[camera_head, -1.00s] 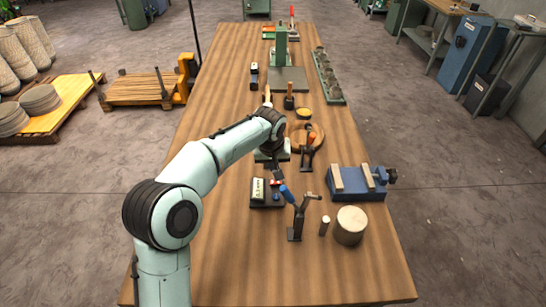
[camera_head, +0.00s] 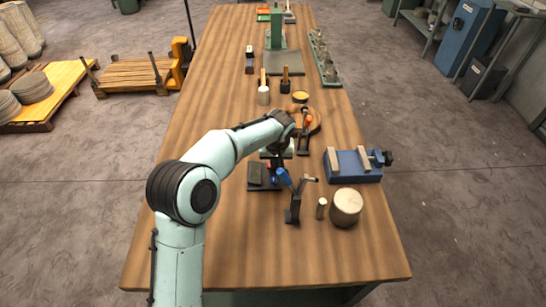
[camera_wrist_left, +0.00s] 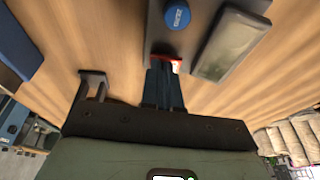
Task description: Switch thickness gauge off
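The thickness gauge (camera_head: 264,187) is a dark box on the workbench, left of the clamp with the blue handle. Its display (camera_head: 256,173) is dark; in the left wrist view the display (camera_wrist_left: 231,45) is a blank grey-green panel with no digits. A round blue ZERO button (camera_wrist_left: 177,15) sits beside it. A red button (camera_wrist_left: 167,58) shows at the tips of my left gripper (camera_wrist_left: 164,68), partly hidden by them. The two fingers are together and hold nothing. I cannot tell whether they touch the button. In the head view my left gripper (camera_head: 277,164) is over the gauge.
The clamp (camera_head: 294,207) stands right of the gauge. A wooden cylinder (camera_head: 346,205), a small peg (camera_head: 321,208) and a blue vise (camera_head: 357,168) are further right. The bench's front (camera_head: 230,250) is clear.

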